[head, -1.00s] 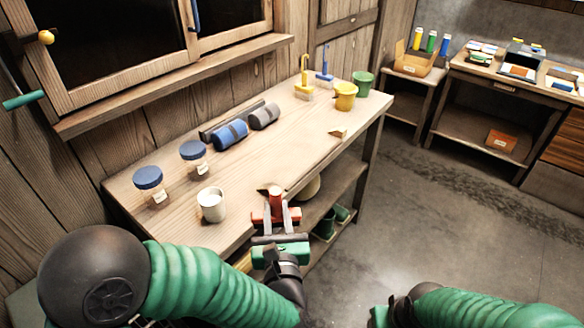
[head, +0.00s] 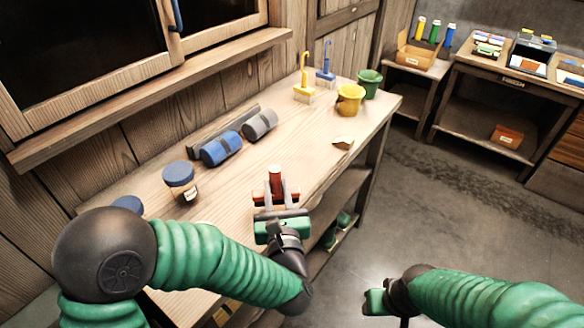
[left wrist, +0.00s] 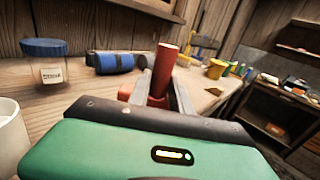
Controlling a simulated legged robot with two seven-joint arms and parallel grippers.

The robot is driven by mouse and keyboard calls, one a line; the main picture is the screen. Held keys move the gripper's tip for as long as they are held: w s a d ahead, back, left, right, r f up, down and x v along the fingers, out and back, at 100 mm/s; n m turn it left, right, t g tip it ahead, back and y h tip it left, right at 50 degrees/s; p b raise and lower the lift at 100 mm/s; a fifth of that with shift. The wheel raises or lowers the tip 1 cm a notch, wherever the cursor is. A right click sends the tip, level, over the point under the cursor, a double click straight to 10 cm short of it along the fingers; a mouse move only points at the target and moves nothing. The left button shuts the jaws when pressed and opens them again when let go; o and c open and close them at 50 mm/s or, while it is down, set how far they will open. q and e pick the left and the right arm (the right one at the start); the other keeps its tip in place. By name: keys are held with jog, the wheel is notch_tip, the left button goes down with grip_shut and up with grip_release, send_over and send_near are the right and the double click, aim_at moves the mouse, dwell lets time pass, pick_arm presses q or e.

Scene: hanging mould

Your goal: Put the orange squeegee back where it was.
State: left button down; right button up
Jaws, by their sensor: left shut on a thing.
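The orange squeegee (head: 275,182) is a red-orange tool with an upright round handle and a crosspiece low down. My left gripper (head: 276,194) is shut on it, with one grey finger on each side of the handle, over the front edge of the wooden workbench (head: 305,135). In the left wrist view the squeegee's handle (left wrist: 163,72) rises between the fingers; its lower part is largely hidden by the gripper body. I cannot tell whether it touches the bench. My right gripper (head: 376,301) is at the lower right, clear of the bench, its fingers not distinct.
Blue (head: 221,148) and grey (head: 260,124) rolls lie along the back. A blue-lidded jar (head: 180,184) stands left. Yellow (head: 304,90) and blue (head: 325,75) tools, yellow (head: 350,99) and green (head: 369,83) buckets and a wooden piece (head: 343,143) are farther right. Bench space before the rolls is clear.

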pick_arm(q)
jog(key=w+d+f, duration=0.1)
jog(key=w, duration=0.3)
jog(key=w+d+f, duration=0.1)
jog(key=w+f, duration=0.1)
jog(key=w, duration=0.2)
jog(key=w+d+f, duration=0.1)
jog(key=w+d, duration=0.1)
jog(key=w, duration=0.2)
jog(key=shift+d+f, duration=0.1)
jog(key=shift+f, duration=0.25)
jog(key=c, duration=1.2)
grip_release()
jog(key=shift+f, duration=0.1)
jog(key=shift+o, duration=0.2)
jog(key=shift+r+p, duration=0.3)
jog(key=s, duration=0.4)
jog(key=s+d, duration=0.1)
jog(key=s, duration=0.3)
jog(key=s+b, duration=0.1)
jog(key=s, duration=0.3)
jog(key=shift+d+f, duration=0.15)
jog(key=shift+d, duration=0.25)
